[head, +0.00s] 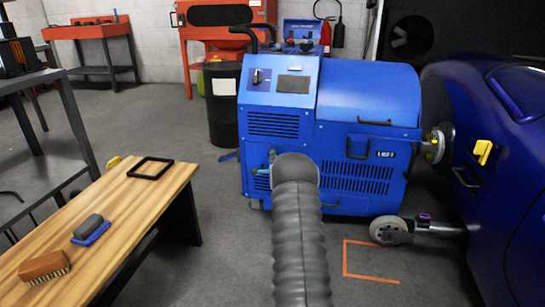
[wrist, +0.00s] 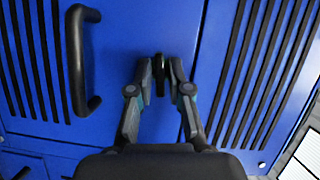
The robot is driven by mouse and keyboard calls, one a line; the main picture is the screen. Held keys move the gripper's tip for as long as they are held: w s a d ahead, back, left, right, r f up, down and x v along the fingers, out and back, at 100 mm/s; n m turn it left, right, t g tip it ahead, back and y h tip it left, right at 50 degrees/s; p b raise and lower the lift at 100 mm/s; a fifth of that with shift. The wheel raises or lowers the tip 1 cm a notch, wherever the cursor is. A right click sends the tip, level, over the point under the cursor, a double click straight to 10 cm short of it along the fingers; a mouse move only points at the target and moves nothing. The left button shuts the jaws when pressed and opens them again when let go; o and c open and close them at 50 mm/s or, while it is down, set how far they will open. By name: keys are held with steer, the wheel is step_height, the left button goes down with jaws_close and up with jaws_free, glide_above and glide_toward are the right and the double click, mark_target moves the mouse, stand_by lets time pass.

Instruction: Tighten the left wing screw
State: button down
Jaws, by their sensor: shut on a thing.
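The blue dynamometer cabinet (head: 345,140) stands in the middle of the head view. In the wrist view its blue front (wrist: 125,30) fills the picture. A small black wing screw (wrist: 159,62) sticks out of a plain strip of this front, near a panel seam. My gripper (wrist: 160,80) has one finger on each side of the screw and is shut on it. The fingertips hide part of the screw. In the head view my arm hides most of the gripper and the screw; only a bit of the gripper (head: 271,157) shows at the cabinet's lower left.
A black handle (wrist: 82,60) stands out left of my gripper in the wrist view. A blue car (head: 490,150) is at the right. A wooden bench (head: 120,220) with a brush (head: 45,266) is at the left. A wheeled foot (head: 391,230) stands on the floor.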

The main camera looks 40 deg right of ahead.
steer(key=shift+m, duration=0.7)
steer(key=shift+d+r+t, duration=0.1)
steer(key=shift+t, duration=0.2)
steer(key=c, duration=1.3)
jaws_free()
steer(key=shift+o, duration=0.2)
steer(key=shift+s+a, duration=0.2)
steer(key=shift+s, duration=0.05)
steer(key=v, duration=1.1)
steer(key=shift+a, duration=0.15)
steer(key=shift+s, duration=0.1)
